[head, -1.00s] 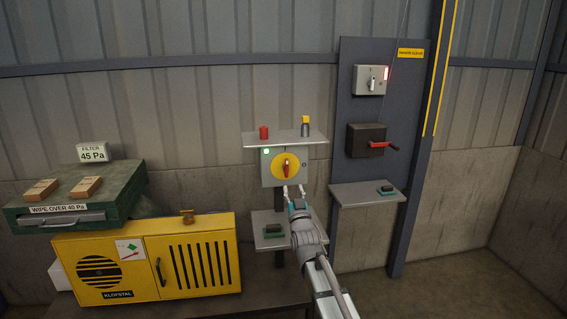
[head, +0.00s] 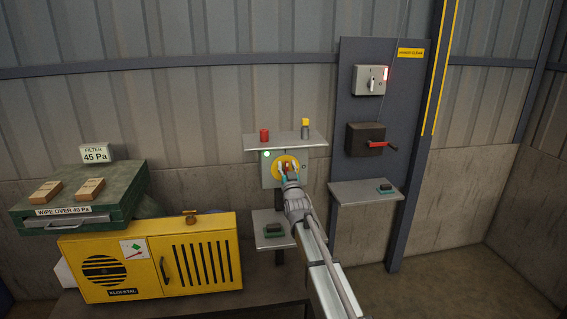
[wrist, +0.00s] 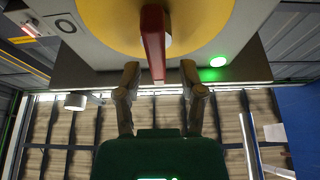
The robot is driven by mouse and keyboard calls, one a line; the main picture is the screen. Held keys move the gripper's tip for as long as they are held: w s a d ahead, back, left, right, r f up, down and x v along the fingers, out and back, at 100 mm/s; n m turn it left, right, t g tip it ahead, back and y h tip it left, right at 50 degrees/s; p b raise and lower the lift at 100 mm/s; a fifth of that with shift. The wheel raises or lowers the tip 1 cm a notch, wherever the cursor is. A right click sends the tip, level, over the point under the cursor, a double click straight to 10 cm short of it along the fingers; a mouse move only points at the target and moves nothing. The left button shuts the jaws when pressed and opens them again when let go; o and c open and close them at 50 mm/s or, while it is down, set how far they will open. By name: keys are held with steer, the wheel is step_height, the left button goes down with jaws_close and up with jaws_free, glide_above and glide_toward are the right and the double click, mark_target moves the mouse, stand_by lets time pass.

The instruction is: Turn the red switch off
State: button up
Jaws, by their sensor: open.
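The red switch is a red handle (wrist: 153,42) on a round yellow disc (head: 275,164) on the front of a grey box (head: 267,181). The handle stands about upright in the wrist view; in the head view my gripper mostly covers it. A green lamp (head: 267,154) glows at the box's upper left corner; it also shows in the wrist view (wrist: 218,61). My gripper (head: 288,167) is in front of the disc. In the wrist view its two fingers (wrist: 160,72) are apart, one to each side of the handle's end, with no clear contact.
A shelf (head: 290,142) above the box holds a red cylinder (head: 264,135) and a yellow-topped one (head: 305,128). A lower shelf (head: 270,244) holds a dark block. At right, a panel carries a grey switch box (head: 362,80) and a red crank (head: 380,145).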

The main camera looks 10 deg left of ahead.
steer(key=shift+w+r, duration=0.15)
steer(key=shift+w, duration=0.1)
jaws_close()
steer(key=shift+a, duration=0.2)
steer(key=shift+d, duration=0.1)
